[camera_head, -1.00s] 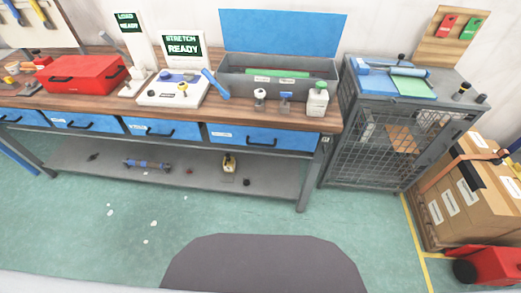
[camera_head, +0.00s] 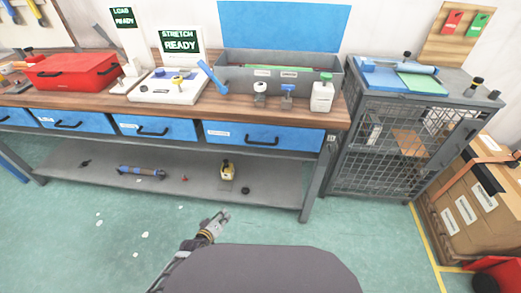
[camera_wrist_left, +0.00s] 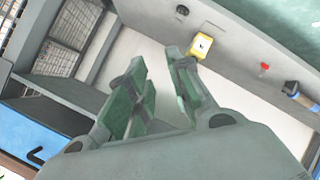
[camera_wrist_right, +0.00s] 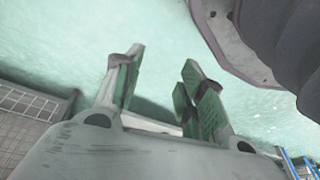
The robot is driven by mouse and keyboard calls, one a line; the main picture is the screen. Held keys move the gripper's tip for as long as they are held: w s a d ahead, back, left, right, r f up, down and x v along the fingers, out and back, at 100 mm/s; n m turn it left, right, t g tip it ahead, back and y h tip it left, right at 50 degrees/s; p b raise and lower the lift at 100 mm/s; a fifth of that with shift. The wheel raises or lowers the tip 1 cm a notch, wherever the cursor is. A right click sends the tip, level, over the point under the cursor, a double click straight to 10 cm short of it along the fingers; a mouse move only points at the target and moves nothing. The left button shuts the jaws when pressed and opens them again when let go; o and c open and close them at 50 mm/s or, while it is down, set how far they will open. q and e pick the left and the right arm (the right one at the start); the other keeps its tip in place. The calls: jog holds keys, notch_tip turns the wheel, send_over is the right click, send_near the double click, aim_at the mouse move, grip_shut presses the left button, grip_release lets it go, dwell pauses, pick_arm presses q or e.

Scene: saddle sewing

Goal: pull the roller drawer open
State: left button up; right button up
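Several blue drawers sit in a row under the bench top, all looking shut, each with a black handle. The rightmost drawer (camera_head: 295,143) has a handle (camera_head: 262,142); the drawer to its left (camera_head: 183,129) is similar. Their labels are too small to read, so I cannot tell which is the roller drawer. A blue drawer front (camera_wrist_left: 22,138) also shows at the lower left in the left wrist view. My left gripper (camera_head: 222,217) is open and empty, below and in front of the bench. My right gripper (camera_wrist_right: 155,80) is open and empty over the floor; the head view does not show it.
The lower shelf (camera_head: 280,193) holds a yellow item (camera_head: 227,171) and a blue roller-like item (camera_head: 142,172). A grey mesh cabinet (camera_head: 395,145) stands right of the bench, with cardboard boxes (camera_head: 475,205) beyond. The floor before the bench is clear apart from white scraps.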

pick_arm(q)
jog(key=w+d+r+n+t+h+b, duration=0.1)
jog(key=d+r+t+h+b, duration=0.1)
jog(key=r, duration=0.7)
jog(key=w+d+r+n+t+h+b, duration=0.1)
jog(key=d+r+b, duration=0.3)
jog(key=r, duration=0.5)
jog(key=w+d+r+n+t+h+b, duration=0.2)
jog(key=d+r+n+t+b, duration=0.1)
jog(key=r, duration=0.6)
jog(key=shift+d+r+h+b, duration=0.25)
jog(key=shift+d+h+b, duration=0.2)
jog(key=shift+b, duration=0.75)
pick_arm(e)
jog(key=w+a+r, duration=0.1)
jog(key=a+r, duration=0.1)
jog(key=r, duration=0.5)
jog(key=w+a+r+t+y, duration=0.1)
jog(key=w+a+r, duration=0.1)
jog(key=r, duration=0.5)
jog(key=shift+w+r+y, duration=0.2)
jog(key=shift+w+y, duration=0.05)
jog(key=shift+y, duration=0.05)
pick_arm(q)
jog(key=shift+w+d, duration=0.15)
